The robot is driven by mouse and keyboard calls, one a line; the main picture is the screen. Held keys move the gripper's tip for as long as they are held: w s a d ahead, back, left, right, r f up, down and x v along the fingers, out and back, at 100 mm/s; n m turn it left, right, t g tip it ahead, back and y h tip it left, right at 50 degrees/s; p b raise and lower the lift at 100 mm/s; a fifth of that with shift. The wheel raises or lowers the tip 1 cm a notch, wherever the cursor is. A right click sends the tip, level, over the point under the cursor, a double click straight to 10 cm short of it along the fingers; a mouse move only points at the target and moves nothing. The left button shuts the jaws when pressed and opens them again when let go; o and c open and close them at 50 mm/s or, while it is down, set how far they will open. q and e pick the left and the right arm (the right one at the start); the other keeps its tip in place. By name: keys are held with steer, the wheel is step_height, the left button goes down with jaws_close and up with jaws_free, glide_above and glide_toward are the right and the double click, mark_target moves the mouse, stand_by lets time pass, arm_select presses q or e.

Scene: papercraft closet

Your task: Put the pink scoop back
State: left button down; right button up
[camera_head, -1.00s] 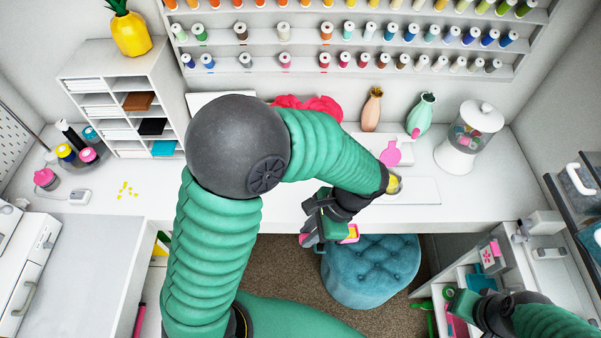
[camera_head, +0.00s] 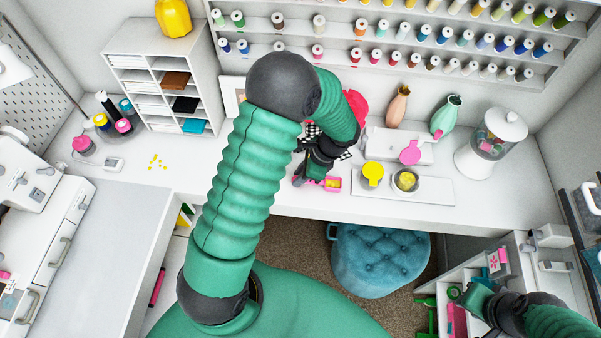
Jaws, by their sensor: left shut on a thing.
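My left gripper (camera_head: 314,181) is low over the front edge of the white desk, left of the bowl. It is shut on a small pink thing with yellow in it, which looks like the pink scoop (camera_head: 333,184). Pink shows on both sides of the fingers, and the fingers hide its middle. I cannot tell whether it touches the desk. A separate round pink piece (camera_head: 411,153) and a round yellow piece (camera_head: 372,173) are to the right. My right gripper (camera_head: 474,298) is at the lower right by the drawer unit; its jaws are unclear.
A bowl with yellow contents (camera_head: 405,181) is on a white board (camera_head: 436,192). Two vases (camera_head: 445,117) and a clear-topped dispenser (camera_head: 490,142) stand behind. A blue stool (camera_head: 381,262) is below the desk. The desk (camera_head: 240,182) has free room at left.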

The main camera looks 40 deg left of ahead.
arm_select(q)
steer(key=shift+w+f, duration=0.1)
steer(key=shift+f, duration=0.15)
steer(key=c, duration=1.3)
jaws_free()
steer(key=shift+w+a+f, duration=0.1)
steer(key=shift+a, duration=0.15)
steer(key=shift+d, duration=0.1)
steer(key=b+v, duration=0.1)
steer(key=v, duration=1.1)
steer(key=s+d+f+n+t+h, duration=0.1)
steer(key=s+d+n+t+h, duration=0.3)
steer(key=s+d+n, duration=0.3)
steer(key=s+n+t, duration=0.1)
steer(key=s+n, duration=0.1)
steer(key=n, duration=0.2)
steer(key=shift+d+f+n, duration=0.2)
steer(key=shift+f+n, duration=0.2)
